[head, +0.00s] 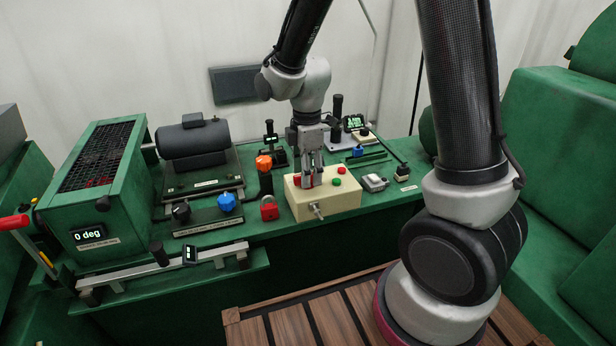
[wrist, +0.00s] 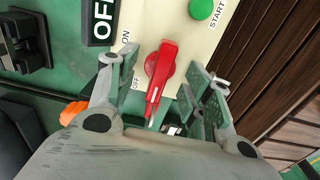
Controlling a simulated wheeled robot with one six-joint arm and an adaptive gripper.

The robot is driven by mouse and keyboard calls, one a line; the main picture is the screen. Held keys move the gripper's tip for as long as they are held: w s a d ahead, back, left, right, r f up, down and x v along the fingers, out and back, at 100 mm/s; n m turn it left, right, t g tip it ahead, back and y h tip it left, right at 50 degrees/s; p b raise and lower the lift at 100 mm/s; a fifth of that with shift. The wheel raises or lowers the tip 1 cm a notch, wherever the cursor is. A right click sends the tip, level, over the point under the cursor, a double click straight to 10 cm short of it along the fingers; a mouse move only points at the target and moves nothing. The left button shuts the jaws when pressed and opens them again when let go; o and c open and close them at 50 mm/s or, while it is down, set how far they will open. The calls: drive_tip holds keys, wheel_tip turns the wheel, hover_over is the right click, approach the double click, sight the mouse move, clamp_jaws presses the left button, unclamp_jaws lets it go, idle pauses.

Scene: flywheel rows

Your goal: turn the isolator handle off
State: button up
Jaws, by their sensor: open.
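The red isolator handle (wrist: 163,66) is on the cream box (wrist: 228,38), which also shows in the head view (head: 340,200). In the wrist view the handle's long grip runs up and down the picture, with a thin pale tip at its lower end. ON and OFF labels are printed to its left. A dark display (wrist: 101,22) beside it shows "OF", its end cut off. My gripper (wrist: 166,84) is open, with one finger on each side of the handle and visible gaps between. In the head view my gripper (head: 312,175) is pointing down over the box and hides most of the handle.
A green START button (wrist: 201,9) is near the handle. A red padlock (head: 269,209) and an orange-topped post (head: 264,163) stand left of the box. A blue knob (head: 226,202) and a motor (head: 193,141) are further left. Wooden slats (head: 310,315) lie below the bench front.

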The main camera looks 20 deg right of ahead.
drive_tip(key=shift+r, duration=2.55)
drive_tip(key=shift+s+d+f+m, duration=0.1)
drive_tip(key=shift+s+m, duration=0.1)
drive_tip(key=shift+m, duration=0.4)
drive_tip(key=shift+s+d+m, duration=0.1)
drive_tip(key=shift+s+m, duration=0.1)
drive_tip(key=shift+m, duration=0.4)
drive_tip(key=s+d+r+m+t, duration=0.4)
drive_tip(key=s+d+r+m, duration=1)
drive_tip(key=s, duration=0.4)
drive_tip(key=shift+d+r+m, duration=0.25)
drive_tip(key=shift+r+m, duration=0.45)
drive_tip(key=shift+m, duration=0.1)
